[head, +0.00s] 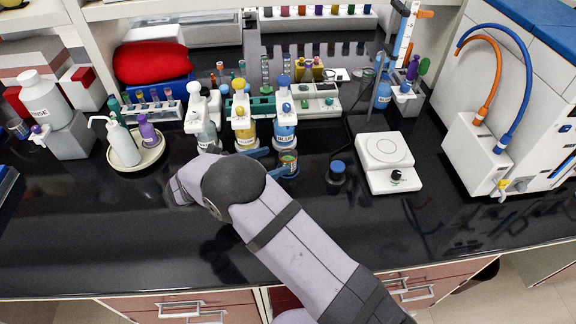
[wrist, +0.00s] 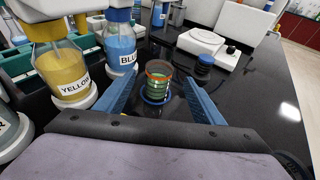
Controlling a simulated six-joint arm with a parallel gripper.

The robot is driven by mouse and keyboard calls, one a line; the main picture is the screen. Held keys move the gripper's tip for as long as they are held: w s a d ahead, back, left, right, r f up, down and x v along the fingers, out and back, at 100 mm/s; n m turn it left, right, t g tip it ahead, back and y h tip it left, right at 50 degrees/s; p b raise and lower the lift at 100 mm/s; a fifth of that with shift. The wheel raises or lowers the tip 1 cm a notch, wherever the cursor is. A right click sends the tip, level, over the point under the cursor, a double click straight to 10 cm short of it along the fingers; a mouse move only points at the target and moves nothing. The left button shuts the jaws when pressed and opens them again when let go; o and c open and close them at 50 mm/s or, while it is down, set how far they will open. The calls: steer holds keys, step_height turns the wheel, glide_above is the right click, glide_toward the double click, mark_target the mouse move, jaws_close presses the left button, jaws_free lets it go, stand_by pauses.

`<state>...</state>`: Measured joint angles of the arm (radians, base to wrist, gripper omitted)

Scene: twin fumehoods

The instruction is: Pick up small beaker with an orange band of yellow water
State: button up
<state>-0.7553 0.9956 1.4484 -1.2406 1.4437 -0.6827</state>
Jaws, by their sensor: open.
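In the head view the beaker (head: 288,160) is just right of my wrist, partly hidden by a blue finger. My gripper (wrist: 164,88) is open, with one blue finger on each side of the beaker. I cannot tell whether either finger touches it. In the head view my gripper (head: 274,163) is low over the bench, partly hidden by my arm.
Bottles labelled yellow (wrist: 62,72) and blue (wrist: 120,45) stand close to the left finger. A small dark vessel with a blue top (head: 337,170) and a white scale (head: 387,160) are to the right. The front bench is clear.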

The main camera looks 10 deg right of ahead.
mark_target(281, 158)
steer(key=shift+w+a+f, duration=0.1)
steer(key=shift+a, duration=0.05)
steer(key=shift+w+d+p, duration=0.3)
steer(key=shift+d+p, duration=0.15)
steer(key=shift+d, duration=0.1)
steer(key=shift+w+d+f, duration=0.25)
steer(key=shift+d, duration=0.1)
steer(key=shift+w+d+p, duration=0.25)
steer(key=shift+d+p, duration=0.25)
steer(key=shift+p, duration=0.2)
steer(key=p+x, duration=0.2)
steer(key=x, duration=0.1)
steer(key=shift+w+d+f, duration=0.3)
steer(key=shift+d, duration=0.1)
steer(key=shift+c, duration=0.2)
